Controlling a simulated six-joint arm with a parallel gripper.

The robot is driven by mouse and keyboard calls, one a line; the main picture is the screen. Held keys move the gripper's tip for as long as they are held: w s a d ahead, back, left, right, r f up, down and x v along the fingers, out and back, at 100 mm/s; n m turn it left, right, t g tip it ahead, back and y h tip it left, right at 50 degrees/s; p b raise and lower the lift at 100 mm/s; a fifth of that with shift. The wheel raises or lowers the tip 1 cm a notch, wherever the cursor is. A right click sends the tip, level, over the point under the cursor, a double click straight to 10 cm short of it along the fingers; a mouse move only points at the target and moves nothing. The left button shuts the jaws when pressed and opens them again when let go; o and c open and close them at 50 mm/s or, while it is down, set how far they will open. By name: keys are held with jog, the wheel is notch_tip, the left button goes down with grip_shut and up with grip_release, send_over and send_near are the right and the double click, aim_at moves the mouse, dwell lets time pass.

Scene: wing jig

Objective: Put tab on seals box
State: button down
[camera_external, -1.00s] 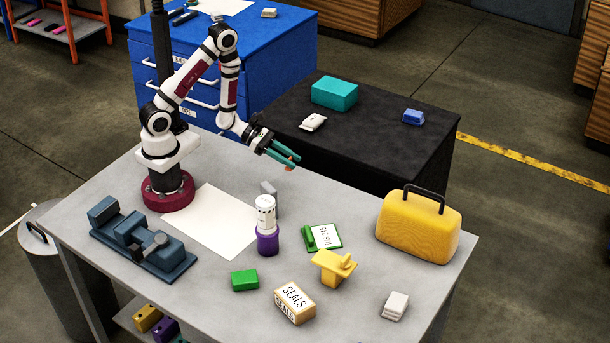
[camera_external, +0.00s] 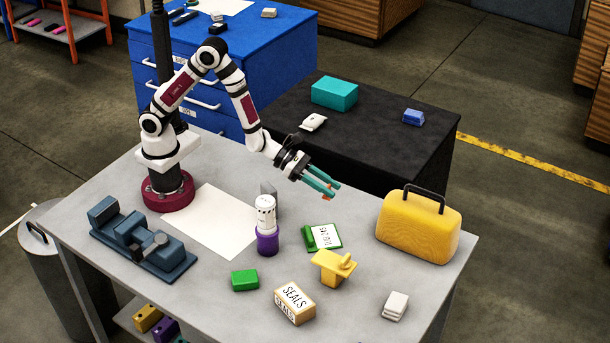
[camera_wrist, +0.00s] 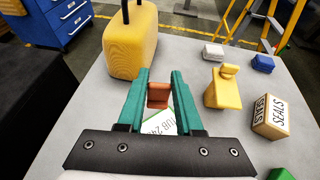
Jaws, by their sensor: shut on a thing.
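My gripper (camera_external: 322,184) is shut on a small orange-brown piece, which I take to be the tab (camera_wrist: 158,94); it sits between the teal fingertips in the wrist view. The gripper is in the air above the back of the grey table, with the fingers pointing to the right and down. The seals box (camera_external: 295,304), tan with white labels reading SEALS, stands near the table's front edge, well in front of the gripper. In the wrist view the seals box (camera_wrist: 271,120) is at the right, apart from the fingers.
A yellow stepped block (camera_external: 333,268) stands behind the seals box, with a green-backed label card (camera_external: 323,236) behind it. A green block (camera_external: 245,280) lies left of the box. A white-and-purple bottle (camera_external: 267,226), a yellow case (camera_external: 419,227) and a white block (camera_external: 395,306) stand around.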

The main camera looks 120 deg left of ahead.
jog(key=w+d+r, duration=0.1)
jog(key=w+d, duration=0.1)
jog(key=d, duration=0.6)
jog(key=w+d+r, duration=0.1)
jog(key=w+d, duration=0.1)
jog(key=d, duration=0.7)
jog(key=s+d+m+h, duration=0.1)
jog(key=s+d, duration=0.1)
jog(key=d, duration=0.8)
jog(key=s+d+h, duration=0.1)
jog(key=s+d, duration=0.1)
jog(key=d, duration=0.7)
send_over(295, 297)
jog(key=f, duration=0.6)
jog(key=shift+s+d, duration=0.15)
jog(key=shift+d, duration=0.1)
jog(key=shift+a+f, duration=0.15)
jog(key=shift+f, duration=1.95)
jog(key=shift+f, duration=0.1)
jog(key=c, duration=0.6)
grip_release()
